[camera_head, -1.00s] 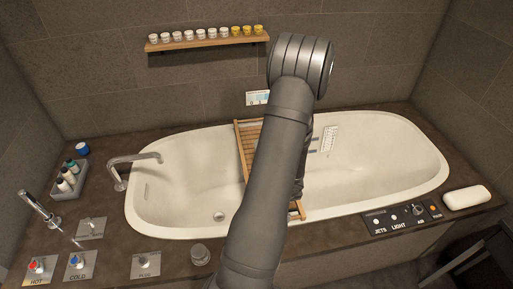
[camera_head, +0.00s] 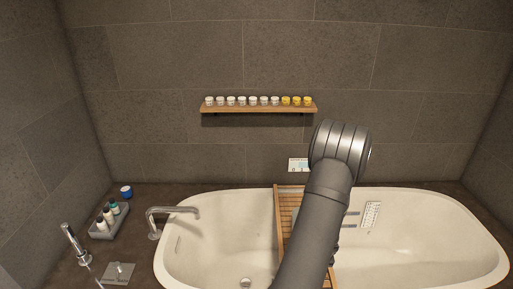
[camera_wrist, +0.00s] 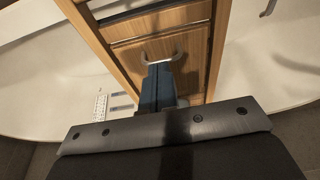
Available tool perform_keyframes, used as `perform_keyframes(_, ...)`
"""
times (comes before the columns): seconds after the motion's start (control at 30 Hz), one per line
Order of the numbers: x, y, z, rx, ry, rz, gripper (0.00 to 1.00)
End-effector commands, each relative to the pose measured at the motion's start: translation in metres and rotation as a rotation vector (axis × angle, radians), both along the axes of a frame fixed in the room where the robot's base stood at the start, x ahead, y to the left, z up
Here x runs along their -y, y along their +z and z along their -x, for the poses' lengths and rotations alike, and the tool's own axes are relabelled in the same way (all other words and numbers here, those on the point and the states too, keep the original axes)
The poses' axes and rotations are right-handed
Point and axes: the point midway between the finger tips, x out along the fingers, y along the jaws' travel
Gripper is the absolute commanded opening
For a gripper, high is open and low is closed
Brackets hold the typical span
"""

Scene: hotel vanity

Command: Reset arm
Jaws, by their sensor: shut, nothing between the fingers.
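My gripper shows in the wrist view (camera_wrist: 157,85) as narrow dark blue fingers, shut and empty. It is over the wooden bath tray (camera_wrist: 98,45), with a curved grey piece at the fingertips; I cannot tell whether they touch the tray. In the head view my arm rises in front of the tray (camera_head: 281,215) and hides much of it, along with the gripper.
The white bathtub (camera_head: 225,240) lies under the tray. A tap (camera_head: 172,211), a bottle caddy (camera_head: 108,221) and a blue-lidded jar (camera_head: 127,191) stand at left. A wall shelf (camera_head: 258,109) holds several small jars. A white mat (camera_head: 371,216) is right of my arm.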

Motion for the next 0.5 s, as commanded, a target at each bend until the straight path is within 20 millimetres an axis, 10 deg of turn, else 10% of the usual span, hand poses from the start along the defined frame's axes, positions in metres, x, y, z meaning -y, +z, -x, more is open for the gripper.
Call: perform_keyframes(0.5,0.000,-0.029,-0.032,-0.007,-0.003,-0.004,0.00)
